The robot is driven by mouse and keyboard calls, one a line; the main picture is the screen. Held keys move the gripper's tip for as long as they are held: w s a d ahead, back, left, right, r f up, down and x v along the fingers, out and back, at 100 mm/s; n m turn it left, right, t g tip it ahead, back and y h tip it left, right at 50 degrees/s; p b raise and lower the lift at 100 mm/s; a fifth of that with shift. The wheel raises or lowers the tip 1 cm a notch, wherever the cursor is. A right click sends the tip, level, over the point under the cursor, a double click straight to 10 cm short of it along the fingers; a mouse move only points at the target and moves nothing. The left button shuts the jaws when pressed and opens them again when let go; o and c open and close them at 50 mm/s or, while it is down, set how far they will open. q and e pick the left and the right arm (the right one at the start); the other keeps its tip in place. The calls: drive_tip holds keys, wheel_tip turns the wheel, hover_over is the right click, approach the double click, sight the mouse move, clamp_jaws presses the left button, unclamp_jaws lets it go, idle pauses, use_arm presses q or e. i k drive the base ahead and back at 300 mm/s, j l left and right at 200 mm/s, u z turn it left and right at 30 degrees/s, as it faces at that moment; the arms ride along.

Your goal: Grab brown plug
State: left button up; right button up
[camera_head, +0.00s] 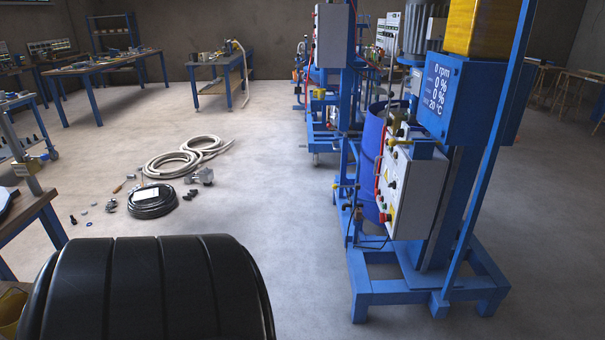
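I cannot make out a brown plug for certain in the head view. A small orange-brown item (118,188) lies on the floor left of the hose coils, too small to identify. The blue mixer machine (465,200) stands at the right, with a grey control box (415,195) carrying several knobs and a blue display panel (437,92) above it. Neither my left nor my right gripper is in view.
A pale hose (185,158), a black coil (152,202) and small metal parts lie on the floor at centre left. Blue-legged workbenches (105,62) stand at the back left. A table edge (30,212) is near left. The floor between coils and machine is clear.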

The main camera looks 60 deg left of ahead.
sight(358, 214)
drive_tip(key=u, duration=1.6)
drive_tip(key=i+j+z, duration=0.2)
drive_tip(key=z, duration=0.3)
drive_tip(key=i+j+z, duration=0.65)
drive_tip(key=z, duration=0.3)
drive_tip(key=i+j, duration=0.15)
drive_tip(key=j, duration=0.25)
drive_tip(key=i+j+z, duration=0.15)
drive_tip(key=j, duration=0.25)
drive_tip(key=i+j, duration=0.1)
drive_tip(key=j, duration=0.3)
drive_tip(key=i+j+z, duration=0.15)
drive_tip(key=j, duration=0.7)
